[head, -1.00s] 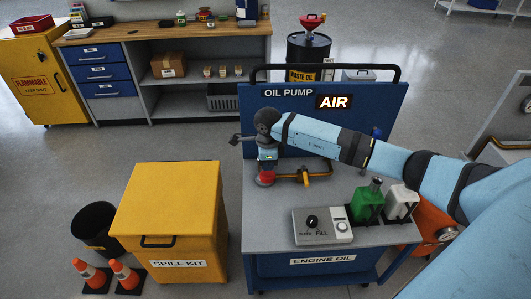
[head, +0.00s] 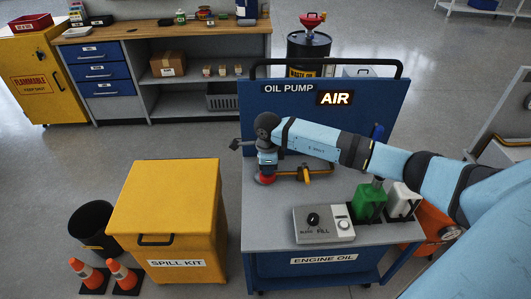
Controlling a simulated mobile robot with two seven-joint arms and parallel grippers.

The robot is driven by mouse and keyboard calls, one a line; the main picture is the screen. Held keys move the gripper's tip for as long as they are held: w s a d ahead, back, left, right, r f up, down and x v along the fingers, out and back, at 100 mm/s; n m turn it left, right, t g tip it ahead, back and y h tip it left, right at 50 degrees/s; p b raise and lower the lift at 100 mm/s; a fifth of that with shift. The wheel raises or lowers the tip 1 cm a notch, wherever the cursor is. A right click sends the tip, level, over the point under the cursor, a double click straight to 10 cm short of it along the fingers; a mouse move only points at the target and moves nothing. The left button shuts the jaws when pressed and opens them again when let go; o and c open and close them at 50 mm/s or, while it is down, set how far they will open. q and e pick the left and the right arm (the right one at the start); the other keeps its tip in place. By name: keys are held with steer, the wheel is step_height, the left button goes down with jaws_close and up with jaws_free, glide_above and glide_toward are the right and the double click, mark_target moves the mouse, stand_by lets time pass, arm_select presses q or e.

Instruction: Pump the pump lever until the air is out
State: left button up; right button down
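The oil pump cart (head: 262,215) stands in front of me with a blue back panel marked OIL PUMP. A lit AIR sign (head: 335,97) glows on that panel. My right arm reaches in from the right, its wrist bent down over the left of the cart top. My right gripper (head: 265,172) points down at a red part (head: 265,180), apparently the pump lever's grip. The fingers are too small and covered to show whether they are closed on it. A yellow-orange bar (head: 305,172) lies just right of it. My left gripper is not in view.
A BLEED/FILL control box (head: 323,225), a green bottle (head: 369,203) and a white bottle (head: 402,202) stand on the cart's right side. A yellow spill kit (head: 165,205) and cones (head: 122,276) are at left.

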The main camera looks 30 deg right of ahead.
step_height(320, 180, down, 4)
steer(key=shift+b, duration=1.25)
arm_select(q)
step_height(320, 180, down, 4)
steer(key=b, duration=0.3)
arm_select(e)
step_height(320, 180, down, 6)
steer(key=r, duration=0.1)
step_height(320, 180, up, 13)
steer(key=p, duration=0.7)
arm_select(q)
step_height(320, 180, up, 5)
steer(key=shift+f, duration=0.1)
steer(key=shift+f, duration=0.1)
